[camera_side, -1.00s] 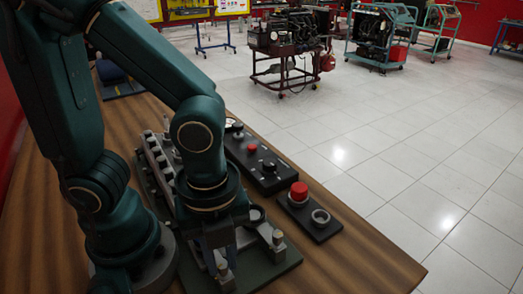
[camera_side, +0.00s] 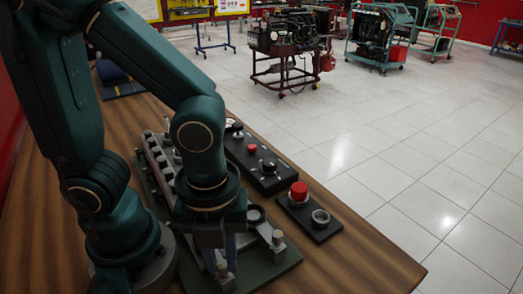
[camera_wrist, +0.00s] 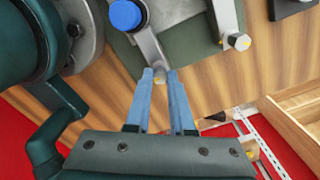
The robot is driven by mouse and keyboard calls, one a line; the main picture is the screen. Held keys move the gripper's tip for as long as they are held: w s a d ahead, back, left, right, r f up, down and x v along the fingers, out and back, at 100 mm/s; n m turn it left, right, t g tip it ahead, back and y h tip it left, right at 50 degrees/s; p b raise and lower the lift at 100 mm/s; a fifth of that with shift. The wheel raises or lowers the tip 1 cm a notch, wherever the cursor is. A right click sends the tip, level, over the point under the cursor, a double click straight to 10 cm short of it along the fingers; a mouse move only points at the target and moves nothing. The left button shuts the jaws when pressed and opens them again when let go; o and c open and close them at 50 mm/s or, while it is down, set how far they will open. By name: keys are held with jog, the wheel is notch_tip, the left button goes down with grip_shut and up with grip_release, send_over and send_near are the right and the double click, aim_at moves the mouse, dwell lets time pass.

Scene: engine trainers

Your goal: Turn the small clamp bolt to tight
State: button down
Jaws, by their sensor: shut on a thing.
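My gripper (camera_wrist: 160,75) points down at the near end of a green base plate (camera_side: 283,263). Its two blue-grey fingers are shut on the small clamp bolt (camera_wrist: 159,70), a light metal piece at the end of a grey clamp arm (camera_wrist: 149,47). In the side view the fingers (camera_side: 225,262) reach down to the same spot, and the bolt's top is mostly hidden by them. A second, similar bolt (camera_wrist: 240,42) stands free on the plate to the right in the wrist view; it also shows in the side view (camera_side: 278,238).
A blue round cap (camera_wrist: 126,15) sits at the other end of the clamp arm. Beside the plate are a dark panel with knobs (camera_side: 258,165) and a block with a red button (camera_side: 299,191) and a ring. The wooden table (camera_side: 375,260) is clear at front right.

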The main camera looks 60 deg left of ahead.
aim_at(222, 264)
jog(key=c, duration=0.8)
grip_release()
jog(key=shift+r, duration=2.6)
